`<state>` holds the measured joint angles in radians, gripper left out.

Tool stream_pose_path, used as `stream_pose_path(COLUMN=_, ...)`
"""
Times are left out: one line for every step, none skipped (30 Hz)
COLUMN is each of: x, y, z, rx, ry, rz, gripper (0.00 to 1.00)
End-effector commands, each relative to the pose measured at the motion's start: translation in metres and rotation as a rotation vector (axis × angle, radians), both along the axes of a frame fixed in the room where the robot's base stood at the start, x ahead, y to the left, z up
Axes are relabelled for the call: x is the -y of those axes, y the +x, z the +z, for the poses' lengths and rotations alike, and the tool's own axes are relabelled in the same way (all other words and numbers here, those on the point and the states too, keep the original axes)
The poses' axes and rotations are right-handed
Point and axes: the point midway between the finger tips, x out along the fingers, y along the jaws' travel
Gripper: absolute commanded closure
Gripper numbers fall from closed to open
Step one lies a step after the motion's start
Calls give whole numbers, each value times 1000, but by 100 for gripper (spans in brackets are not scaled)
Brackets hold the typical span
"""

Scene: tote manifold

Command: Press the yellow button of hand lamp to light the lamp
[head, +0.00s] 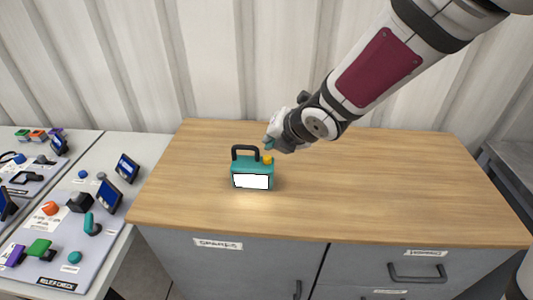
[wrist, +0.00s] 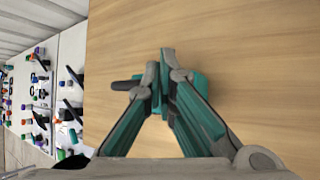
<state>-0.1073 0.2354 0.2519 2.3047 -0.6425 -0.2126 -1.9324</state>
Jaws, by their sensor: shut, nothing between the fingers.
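The teal hand lamp (head: 240,184) stands upright on the wooden tabletop, with a black handle (head: 245,148) on top. Its front panel (head: 251,181) is bright white, and the wood just in front looks brightened. The yellow button (head: 267,159) sits on the lamp's top right. My gripper (head: 268,143) is shut and empty, pointing down just above the button; a small gap seems to show between them. In the wrist view, my gripper (wrist: 161,72) covers most of the lamp (wrist: 200,84); the handle (wrist: 126,85) shows at left, and the button is hidden.
The wooden tabletop (head: 390,190) is clear around the lamp, on grey drawers (head: 235,265). At left, a lower white table (head: 122,149) carries boards with several switches, knobs and small screens. A pale corrugated wall (head: 180,60) stands behind.

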Motion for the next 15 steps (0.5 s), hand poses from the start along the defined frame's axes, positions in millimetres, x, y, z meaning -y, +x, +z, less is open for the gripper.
stream_pose_path(x=0, y=-1, z=7, rx=0, ry=0, rz=0, gripper=100)
stream_pose_path(x=0, y=-1, z=9, rx=0, ry=0, rz=0, gripper=100)
stream_pose_path(x=0, y=-1, z=12, rx=-1, ry=0, rz=1, gripper=100)
stream_pose_path(x=0, y=-2, z=14, rx=-2, ry=0, rz=-1, gripper=100)
stream_pose_path(x=0, y=-2, z=16, rx=-2, ry=0, rz=-1, gripper=100)
stream_pose_path(x=0, y=-2, z=19, rx=-1, ry=0, rz=-2, gripper=100)
stream_pose_path(x=0, y=-1, z=22, rx=0, ry=1, rz=-1, gripper=100)
stream_pose_path(x=0, y=-1, z=24, rx=0, ry=0, rz=0, gripper=100)
stream_pose_path(x=0, y=-1, z=27, rx=1, ry=0, rz=-1, gripper=100)
stream_pose_path(x=0, y=-1, z=29, rx=0, ry=1, rz=-1, gripper=100)
stream_pose_path(x=0, y=-1, z=31, rx=0, ry=1, rz=-1, gripper=100)
stream_pose_path(x=0, y=-1, z=33, rx=-1, ry=1, rz=-1, gripper=100)
stream_pose_path(x=0, y=-1, z=34, rx=0, ry=1, rz=-1, gripper=100)
stream_pose_path(x=0, y=-1, z=35, rx=0, ry=1, rz=-1, gripper=100)
stream_pose_path(x=0, y=-1, z=37, rx=0, ry=0, rz=0, gripper=100)
